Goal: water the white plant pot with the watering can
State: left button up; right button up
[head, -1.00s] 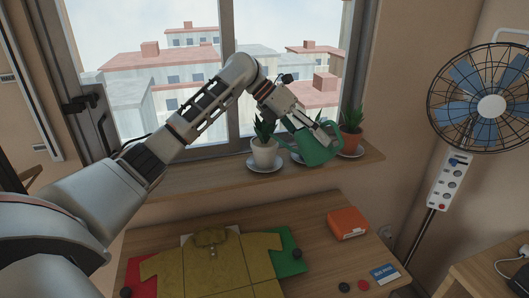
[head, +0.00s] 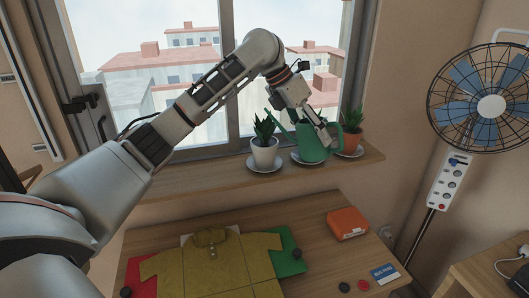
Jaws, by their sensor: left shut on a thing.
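The white plant pot (head: 264,152) holds a spiky green plant (head: 265,128) and stands on a saucer on the window sill. The green watering can (head: 312,145) is just right of it, in front of another saucer (head: 305,158) and partly over it. Its spout points up and left toward the plant. My left gripper (head: 324,134) is shut on the watering can at its upper right side. The can looks close to upright; whether it touches the saucer or sill I cannot tell. My right gripper is not in view.
A terracotta pot (head: 349,143) with a plant stands on the sill right of the can. Below, the table (head: 330,270) bears a yellow shirt (head: 215,262), an orange box (head: 347,223) and a blue card (head: 384,273). A fan (head: 490,105) stands at the right.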

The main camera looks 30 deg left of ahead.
pick_arm(q)
jog(key=shift+d+r+y, duration=0.1)
jog(key=shift+r+y, duration=0.45)
jog(key=shift+y, duration=0.15)
jog(key=shift+r+m+y, duration=0.15)
jog(key=shift+m+y, duration=0.15)
jog(key=shift+y, duration=0.6)
jog(key=shift+r, duration=0.1)
jog(key=shift+r, duration=2.9)
